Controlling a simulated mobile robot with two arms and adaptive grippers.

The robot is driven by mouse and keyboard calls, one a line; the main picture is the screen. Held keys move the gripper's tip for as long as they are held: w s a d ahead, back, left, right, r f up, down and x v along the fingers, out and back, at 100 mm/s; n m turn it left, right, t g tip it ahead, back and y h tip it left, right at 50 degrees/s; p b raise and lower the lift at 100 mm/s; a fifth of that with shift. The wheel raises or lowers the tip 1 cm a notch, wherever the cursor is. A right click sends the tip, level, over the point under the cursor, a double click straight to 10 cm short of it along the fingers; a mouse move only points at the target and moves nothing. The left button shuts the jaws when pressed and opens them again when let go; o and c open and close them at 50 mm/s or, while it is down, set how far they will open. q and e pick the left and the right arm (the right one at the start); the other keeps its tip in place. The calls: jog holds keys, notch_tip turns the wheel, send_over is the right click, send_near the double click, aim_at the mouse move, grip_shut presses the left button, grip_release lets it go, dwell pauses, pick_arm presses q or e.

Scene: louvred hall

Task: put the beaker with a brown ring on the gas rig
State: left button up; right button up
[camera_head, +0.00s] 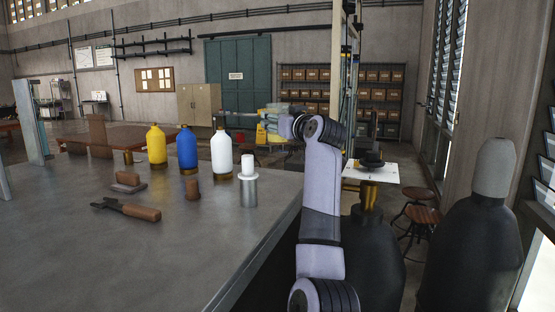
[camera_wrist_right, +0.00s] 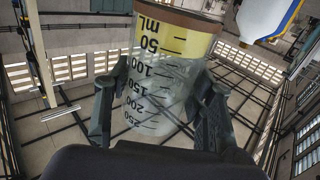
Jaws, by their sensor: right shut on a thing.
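The beaker (camera_wrist_right: 168,48) fills the middle of the right wrist view. It is clear, with black mL marks, a brown ring at the picture's upper edge and a pale yellow band under it. My right gripper (camera_wrist_right: 163,85) is shut on it, one dark finger on each side. In the head view my right arm reaches up beyond the bench's right edge; its fingers and the beaker cannot be made out clearly there. I cannot tell for certain which thing is the gas rig. My left gripper is not in view.
The grey bench (camera_head: 110,245) holds yellow (camera_head: 156,145), blue (camera_head: 187,148) and white (camera_head: 221,153) bottles, a metal cylinder with a white top (camera_head: 248,185) and a brown-handled tool (camera_head: 128,209). A white-topped table (camera_head: 384,174) with a dark object stands right, near stools (camera_head: 422,216). The bench front is clear.

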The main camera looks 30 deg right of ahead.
aim_at(277, 137)
jog(key=f, duration=0.2)
jog(key=w+f+p, duration=0.1)
jog(key=f, duration=0.2)
jog(key=shift+w, duration=0.1)
notch_tip(277, 137, down, 7)
jog(key=shift+r+p, duration=0.15)
jog(key=shift+p, duration=0.55)
jog(key=shift+f, duration=0.2)
jog(key=o, duration=1.3)
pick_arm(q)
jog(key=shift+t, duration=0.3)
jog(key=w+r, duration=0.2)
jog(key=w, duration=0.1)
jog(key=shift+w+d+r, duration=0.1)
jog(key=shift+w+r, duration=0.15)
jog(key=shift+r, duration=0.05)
